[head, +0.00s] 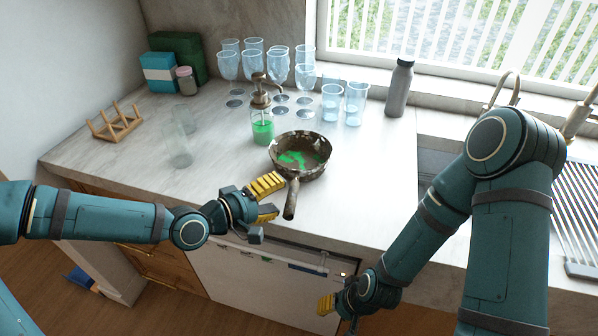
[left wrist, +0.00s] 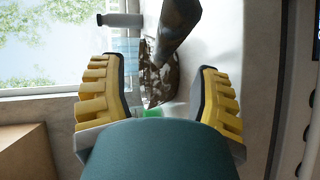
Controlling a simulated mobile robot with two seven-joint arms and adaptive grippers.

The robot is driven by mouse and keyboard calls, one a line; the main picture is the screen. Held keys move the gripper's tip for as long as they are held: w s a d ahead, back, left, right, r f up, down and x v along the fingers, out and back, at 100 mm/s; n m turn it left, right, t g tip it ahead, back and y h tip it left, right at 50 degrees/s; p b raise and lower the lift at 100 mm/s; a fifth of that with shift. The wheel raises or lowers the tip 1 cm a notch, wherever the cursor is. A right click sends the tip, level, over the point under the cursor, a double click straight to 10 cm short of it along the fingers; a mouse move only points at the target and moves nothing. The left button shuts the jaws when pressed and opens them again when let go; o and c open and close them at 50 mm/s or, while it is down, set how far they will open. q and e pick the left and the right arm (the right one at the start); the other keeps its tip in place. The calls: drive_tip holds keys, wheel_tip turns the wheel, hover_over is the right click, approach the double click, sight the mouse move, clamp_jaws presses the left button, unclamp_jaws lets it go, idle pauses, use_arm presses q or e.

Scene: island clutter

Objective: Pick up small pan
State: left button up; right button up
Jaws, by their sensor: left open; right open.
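The small pan (head: 300,157) is dark and worn, with green patches inside. It sits on the counter near its front edge, its handle (head: 291,199) pointing toward me over the edge. My left gripper (head: 271,198) is open just left of the handle; in the head view I cannot tell whether it touches it. In the left wrist view the pan (left wrist: 156,80) and its handle (left wrist: 178,25) show beyond and between the open yellow fingers (left wrist: 160,100). My right gripper (head: 327,304) is low in front of the cabinets, away from the pan, open and partly hidden by its own wrist.
A soap dispenser (head: 263,132) with green liquid stands just behind the pan on the left. Several clear glasses (head: 280,72) and a grey bottle (head: 399,88) stand at the back. A wooden rack (head: 116,122) is at the left. The counter right of the pan is clear up to the sink.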

sight(294, 190)
use_arm(q)
drive_tip(key=shift+f+b+x, duration=0.1)
drive_tip(key=shift+b+x, duration=0.4)
drive_tip(key=shift+x, duration=0.55)
drive_tip(key=shift+f+b+x, duration=0.15)
drive_tip(key=shift+b+x, duration=0.3)
drive_tip(key=shift+x, duration=0.65)
drive_tip(key=shift+w+d+f, duration=0.1)
drive_tip(key=shift+w+d, duration=0.25)
drive_tip(key=shift+d, duration=0.2)
clamp_jaws()
